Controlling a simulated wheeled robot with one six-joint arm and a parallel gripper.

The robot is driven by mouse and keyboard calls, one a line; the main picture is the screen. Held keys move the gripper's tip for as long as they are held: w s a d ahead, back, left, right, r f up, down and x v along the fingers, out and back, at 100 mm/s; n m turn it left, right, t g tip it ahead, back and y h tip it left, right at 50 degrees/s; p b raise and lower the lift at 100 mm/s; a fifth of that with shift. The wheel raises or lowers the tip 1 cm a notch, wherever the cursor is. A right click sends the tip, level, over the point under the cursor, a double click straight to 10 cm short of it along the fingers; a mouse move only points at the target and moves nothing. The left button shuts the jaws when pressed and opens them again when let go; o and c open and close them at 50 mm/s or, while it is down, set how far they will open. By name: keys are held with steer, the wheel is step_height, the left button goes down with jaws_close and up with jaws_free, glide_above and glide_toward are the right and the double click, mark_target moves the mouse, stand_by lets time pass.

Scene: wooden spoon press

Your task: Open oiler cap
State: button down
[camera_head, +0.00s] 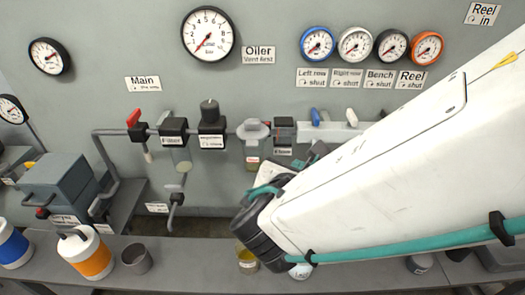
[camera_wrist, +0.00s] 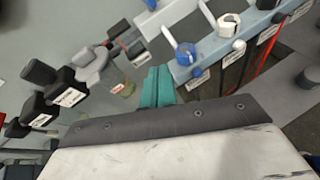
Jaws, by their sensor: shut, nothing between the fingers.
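The oiler (camera_head: 253,150) hangs in the pipe line on the wall, below the "Oiler Vent first" sign. It has a pale grey top and a translucent bowl with a red-marked label. In the wrist view the oiler's bowl (camera_wrist: 122,87) is left of my gripper, with its grey top (camera_wrist: 91,66) further left. The top appears in place; whether the cap is loose cannot be told. My gripper (camera_wrist: 158,76) shows as teal fingers, shut and empty, apart from the oiler and to its right. In the head view my arm hides most of the gripper.
A red-handled valve (camera_head: 134,118) and a black-knobbed regulator (camera_head: 210,125) sit on the pipe left of the oiler. A blue valve manifold (camera_wrist: 215,55) stands close right of my gripper. A bench (camera_head: 190,262) below holds an orange-banded container (camera_head: 86,255) and a grey cup (camera_head: 136,259).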

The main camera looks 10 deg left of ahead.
mark_target(252, 129)
steer(key=s+a+f+n+y, duration=0.35)
steer(key=a+n, duration=0.25)
steer(key=a, duration=0.2)
steer(key=shift+y, duration=0.35)
steer(key=x, duration=0.8)
steer(key=shift+w+a+r, duration=0.2)
steer(key=shift+a+r, duration=0.05)
steer(key=shift+a, duration=0.15)
step_height(252, 129, up, 2)
steer(key=shift+w+r, duration=0.1)
steer(key=shift+w, duration=0.05)
steer(key=shift+a+r, duration=0.1)
steer(key=shift+r, duration=0.8)
